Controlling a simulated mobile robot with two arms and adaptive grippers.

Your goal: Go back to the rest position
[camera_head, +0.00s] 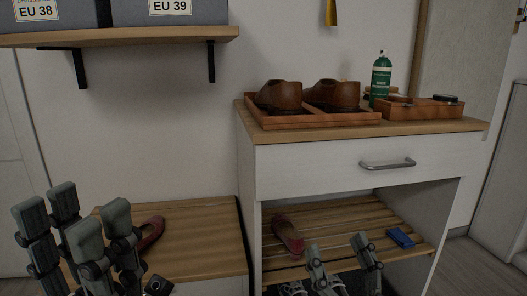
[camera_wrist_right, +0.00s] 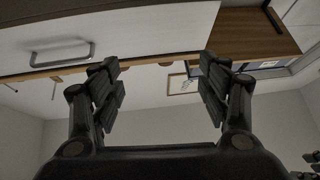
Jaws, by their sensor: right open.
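My left gripper (camera_head: 76,220) is at the lower left of the head view, fingers pointing up. Its finger pairs stand apart with nothing visible between them. My right gripper (camera_head: 340,252) is at the lower middle, in front of the white cabinet's open shelf. A red shoe (camera_head: 287,235) lies on the slatted shelf beyond the right gripper. Another red shoe (camera_head: 151,233) on the wooden bench is partly hidden by the left gripper.
The white cabinet (camera_head: 330,170) carries a tray (camera_head: 300,123) with brown shoes, a green spray can (camera_head: 381,78) and a smaller tray (camera_head: 425,111). A blue item (camera_head: 400,238) lies on the slatted shelf (camera_head: 345,222). A wall shelf (camera_head: 130,38) with boxes is upper left, above the bench (camera_head: 205,225).

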